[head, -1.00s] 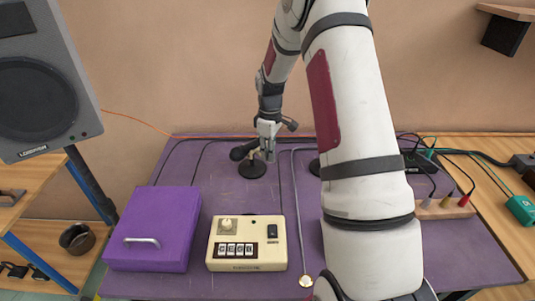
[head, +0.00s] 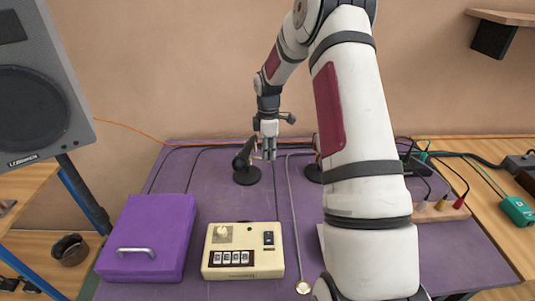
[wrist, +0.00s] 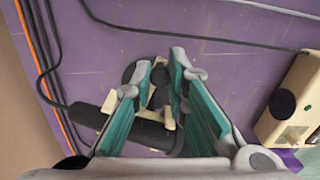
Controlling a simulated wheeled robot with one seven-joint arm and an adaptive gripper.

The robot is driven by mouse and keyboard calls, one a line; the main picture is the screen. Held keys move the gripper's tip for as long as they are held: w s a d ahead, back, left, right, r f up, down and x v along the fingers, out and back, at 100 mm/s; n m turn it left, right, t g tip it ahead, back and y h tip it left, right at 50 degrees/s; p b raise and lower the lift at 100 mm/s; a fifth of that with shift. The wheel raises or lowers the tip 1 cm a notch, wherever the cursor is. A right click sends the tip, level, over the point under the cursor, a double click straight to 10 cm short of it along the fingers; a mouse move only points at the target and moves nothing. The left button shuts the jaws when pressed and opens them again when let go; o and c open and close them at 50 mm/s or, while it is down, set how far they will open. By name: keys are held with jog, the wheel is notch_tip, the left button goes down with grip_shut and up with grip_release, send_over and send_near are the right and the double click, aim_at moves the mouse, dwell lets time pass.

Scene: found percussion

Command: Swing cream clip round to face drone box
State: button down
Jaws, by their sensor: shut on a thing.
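The cream clip (wrist: 168,119) shows in the wrist view between and beside the teal-padded fingers, with a dark microphone (wrist: 122,129) lying along it. My gripper (wrist: 162,56) is closed on the clip; the fingers hide part of the grip. In the head view my gripper (head: 269,156) points down just right of the microphone (head: 243,157), which slants down to the left above a round black base (head: 247,177). The drone box appears to be the cream box with letter keys (head: 243,262), nearer the front; its edge shows at the right of the wrist view (wrist: 291,95).
A purple case (head: 150,240) stands left of the cream box. Cables (head: 292,205) run across the purple table. A second round base (head: 314,173) sits beside my arm.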

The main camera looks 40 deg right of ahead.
jog(key=shift+w+d+n, duration=0.3)
jog(key=shift+w+n, duration=0.2)
jog(key=shift+n, duration=0.3)
jog(key=shift+w+d+n, duration=0.3)
jog(key=shift+w+n, duration=0.15)
jog(key=shift+n, duration=0.35)
jog(key=shift+w+r, duration=0.1)
jog(key=shift+w, duration=0.05)
jog(key=c, duration=1.6)
grip_release()
jog(key=shift+o, duration=0.2)
notch_tip(320, 180, up, 12)
